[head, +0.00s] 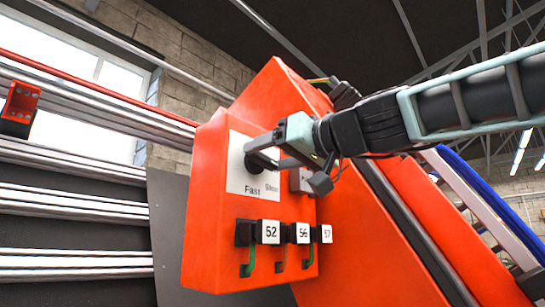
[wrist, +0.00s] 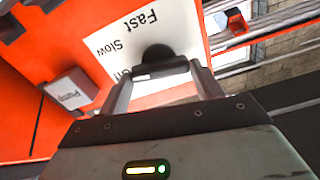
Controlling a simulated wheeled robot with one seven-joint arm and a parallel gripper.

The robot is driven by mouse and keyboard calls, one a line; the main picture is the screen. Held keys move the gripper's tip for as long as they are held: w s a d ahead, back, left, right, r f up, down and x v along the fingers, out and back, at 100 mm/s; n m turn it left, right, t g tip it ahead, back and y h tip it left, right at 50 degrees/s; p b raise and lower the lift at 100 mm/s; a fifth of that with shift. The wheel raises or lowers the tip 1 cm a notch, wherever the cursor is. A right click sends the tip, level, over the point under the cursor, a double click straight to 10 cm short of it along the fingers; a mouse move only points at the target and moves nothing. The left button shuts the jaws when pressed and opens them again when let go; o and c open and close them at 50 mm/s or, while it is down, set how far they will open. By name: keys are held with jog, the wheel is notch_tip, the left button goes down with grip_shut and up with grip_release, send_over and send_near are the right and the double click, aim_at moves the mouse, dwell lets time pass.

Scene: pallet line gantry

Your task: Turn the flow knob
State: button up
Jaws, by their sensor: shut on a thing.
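The flow knob (head: 256,164) is a black round knob with a bar grip on a white plate (head: 236,178) marked "Fast" and "Slow". The plate is on the front of an orange control box (head: 212,225). In the wrist view the knob (wrist: 155,53) is straight ahead, with its bar between my two fingers. My gripper (head: 264,153) is shut on the knob, reaching in from the right. In the wrist view my gripper (wrist: 160,72) has one finger at each end of the bar. Part of the plate's lettering is hidden behind my fingers.
A small grey labelled box (wrist: 72,91) sits beside the plate, close to my gripper. Metal rails (head: 80,190) run along the left.

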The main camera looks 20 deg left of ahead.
jog(key=m, duration=0.6)
jog(key=shift+w+m, duration=0.15)
jog(key=shift+m, duration=0.25)
dwell(0.4)
jog(key=o, duration=1)
jog(key=shift+s+d+f+b, duration=0.2)
jog(key=shift+d+b, duration=0.35)
jog(key=shift+b, duration=0.2)
jog(key=shift+b+v, duration=4.3)
jog(key=shift+v, duration=3.95)
